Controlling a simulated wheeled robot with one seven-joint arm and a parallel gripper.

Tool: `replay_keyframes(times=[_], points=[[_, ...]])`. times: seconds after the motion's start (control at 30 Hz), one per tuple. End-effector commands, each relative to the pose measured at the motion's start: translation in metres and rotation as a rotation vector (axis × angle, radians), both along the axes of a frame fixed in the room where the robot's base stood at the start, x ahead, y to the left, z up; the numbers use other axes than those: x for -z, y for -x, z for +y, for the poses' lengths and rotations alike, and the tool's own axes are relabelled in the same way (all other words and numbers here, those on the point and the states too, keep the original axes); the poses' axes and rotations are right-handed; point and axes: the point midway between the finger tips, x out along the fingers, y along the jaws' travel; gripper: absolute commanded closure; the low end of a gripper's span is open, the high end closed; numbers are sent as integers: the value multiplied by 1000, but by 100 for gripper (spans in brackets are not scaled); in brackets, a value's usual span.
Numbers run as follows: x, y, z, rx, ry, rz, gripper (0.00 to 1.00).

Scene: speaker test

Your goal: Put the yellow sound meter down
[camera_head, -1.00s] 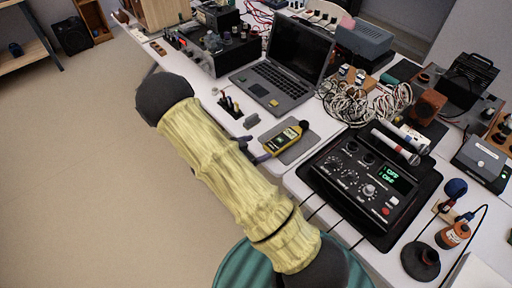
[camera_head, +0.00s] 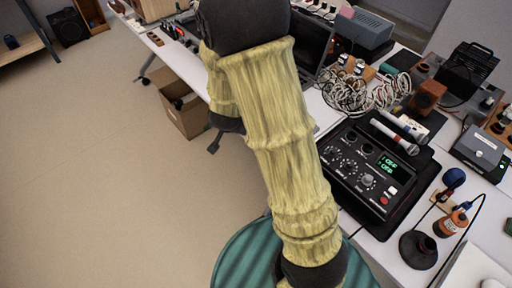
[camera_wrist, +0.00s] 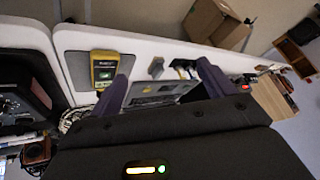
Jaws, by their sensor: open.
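The yellow sound meter (camera_wrist: 104,70) lies on a grey mat (camera_wrist: 76,72) on the white table in the wrist view. Its dark top end and small display show. My gripper (camera_wrist: 162,72) is open, with its two purple fingers apart and nothing held between them. The meter appears beyond and to the left of the left finger, apart from it. In the head view my arm hides the meter and the mat.
A black control unit (camera_head: 356,166) with a green display stands on the table, with microphones (camera_head: 396,137) behind it. Tangled cables (camera_head: 360,92) and a laptop (camera_head: 312,45) are further back. A cardboard box (camera_head: 188,113) stands on the floor beside the table.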

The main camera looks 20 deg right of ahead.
Motion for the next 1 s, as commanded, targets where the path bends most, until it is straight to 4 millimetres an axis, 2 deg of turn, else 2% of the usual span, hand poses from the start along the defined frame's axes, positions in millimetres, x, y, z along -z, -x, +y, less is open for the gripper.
replay_keyframes(times=[0.03, 0.27, 0.5, 0.6, 0.73, 1.0], points=[[-11, 8, 2, -49, -18, 15, 18], [-45, 63, 6, -303, -39, 137, 18], [-70, 132, -11, -520, 35, 290, 18], [-74, 151, -18, -567, 67, 336, 18], [-75, 159, -22, -588, 83, 361, 18], [-75, 159, -21, -587, 83, 359, 18]])
